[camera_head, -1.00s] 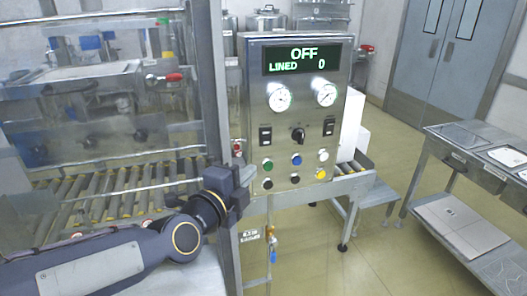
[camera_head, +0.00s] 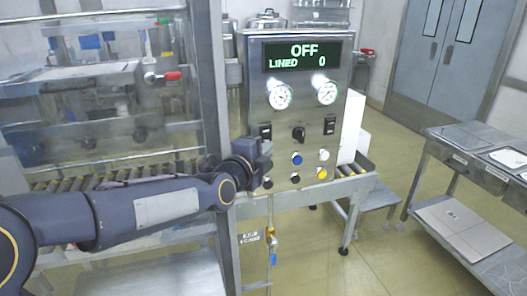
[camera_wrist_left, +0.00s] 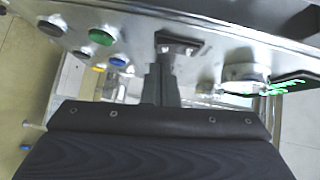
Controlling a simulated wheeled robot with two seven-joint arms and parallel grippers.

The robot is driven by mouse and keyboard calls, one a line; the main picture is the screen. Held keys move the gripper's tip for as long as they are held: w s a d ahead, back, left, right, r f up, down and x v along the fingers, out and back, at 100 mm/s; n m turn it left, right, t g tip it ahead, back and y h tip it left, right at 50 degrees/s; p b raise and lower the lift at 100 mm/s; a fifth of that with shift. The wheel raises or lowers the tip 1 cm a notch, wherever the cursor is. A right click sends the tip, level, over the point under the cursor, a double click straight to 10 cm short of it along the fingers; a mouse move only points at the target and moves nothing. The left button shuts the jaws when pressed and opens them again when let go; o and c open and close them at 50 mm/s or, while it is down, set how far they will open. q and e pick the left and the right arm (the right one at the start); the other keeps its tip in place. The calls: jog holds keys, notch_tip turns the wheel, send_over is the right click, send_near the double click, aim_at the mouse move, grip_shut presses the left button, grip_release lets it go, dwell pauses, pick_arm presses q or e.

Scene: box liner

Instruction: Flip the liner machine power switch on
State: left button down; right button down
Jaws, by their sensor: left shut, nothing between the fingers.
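The liner machine's control panel (camera_head: 298,105) stands upright in the middle of the head view. Its display (camera_head: 302,55) reads OFF and LINED 0. A black rocker switch (camera_head: 265,131) sits at the panel's left, a second rocker (camera_head: 330,125) at its right, with a dark knob (camera_head: 298,134) between them. My left gripper (camera_head: 265,150) is shut and empty, just below the left rocker and in front of the panel. In the left wrist view its fingertips (camera_wrist_left: 160,68) are close to a black rocker (camera_wrist_left: 179,46); contact cannot be told. My right gripper is not in view.
Two gauges (camera_head: 279,95) sit above the switches, with blue (camera_head: 297,159) and yellow buttons below. The green button (camera_wrist_left: 102,36) shows in the wrist view. Rollers (camera_head: 75,180) lie left of the panel. A metal table (camera_head: 470,165) stands right, with open floor between.

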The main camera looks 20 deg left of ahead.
pick_arm(q)
jog(key=shift+w+a, duration=0.35)
jog(key=shift+w, duration=0.2)
jog(key=shift+w+a+f+b, duration=0.15)
jog(key=shift+a+b, duration=0.05)
jog(key=shift+b, duration=0.7)
